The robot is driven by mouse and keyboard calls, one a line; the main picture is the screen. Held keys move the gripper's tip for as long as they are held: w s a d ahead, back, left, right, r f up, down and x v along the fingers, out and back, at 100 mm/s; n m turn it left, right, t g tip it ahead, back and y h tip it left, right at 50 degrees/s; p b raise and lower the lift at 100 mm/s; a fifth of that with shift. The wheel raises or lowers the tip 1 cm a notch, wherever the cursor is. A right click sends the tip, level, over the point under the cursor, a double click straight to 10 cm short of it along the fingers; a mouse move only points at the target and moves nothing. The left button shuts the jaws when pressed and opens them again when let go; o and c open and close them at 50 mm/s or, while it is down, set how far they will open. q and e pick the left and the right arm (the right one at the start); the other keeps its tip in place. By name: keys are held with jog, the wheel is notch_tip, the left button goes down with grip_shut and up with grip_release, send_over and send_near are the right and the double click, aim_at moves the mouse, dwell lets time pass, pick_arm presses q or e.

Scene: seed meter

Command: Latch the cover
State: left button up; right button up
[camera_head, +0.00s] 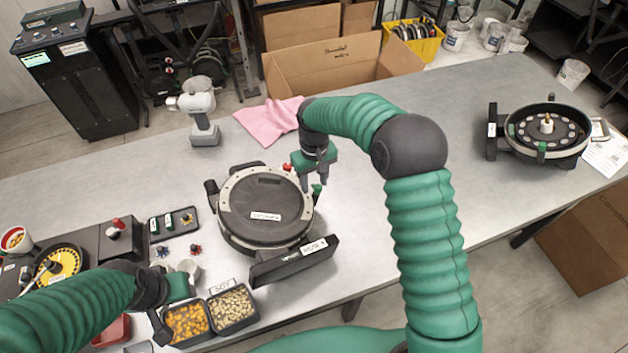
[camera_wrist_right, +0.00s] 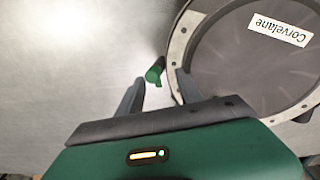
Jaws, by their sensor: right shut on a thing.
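The seed meter's round dark cover (camera_head: 255,196) lies flat on its grey ring, with a white label reading Corvelane. It also fills the upper right of the right wrist view (camera_wrist_right: 240,60). A small green latch (camera_wrist_right: 154,74) sticks out at the ring's edge. My right gripper (camera_head: 314,187) points down beside the ring's right side. Its fingers (camera_wrist_right: 160,80) are shut on the green latch, whose end shows between the fingertips. My left gripper (camera_head: 175,303) is by the seed bins at the lower left; its fingers are partly hidden.
Bins of orange (camera_head: 187,321) and pale seeds (camera_head: 231,305) stand in front of the meter. A dark bar-shaped part (camera_head: 294,262) sits at its front right. A pink cloth (camera_head: 269,121) lies behind. A second, open meter (camera_head: 547,128) is at the far right. The table between is clear.

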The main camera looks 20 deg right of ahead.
jog(key=shift+s+a+f, duration=0.1)
jog(key=shift+s+a, duration=0.2)
jog(key=shift+a, duration=0.6)
grip_shut()
jog(key=shift+w+a, duration=0.1)
jog(key=shift+a, duration=0.05)
jog(key=shift+f, duration=0.1)
jog(key=shift+d, duration=0.4)
jog(key=shift+a, duration=0.1)
jog(key=shift+r, duration=0.2)
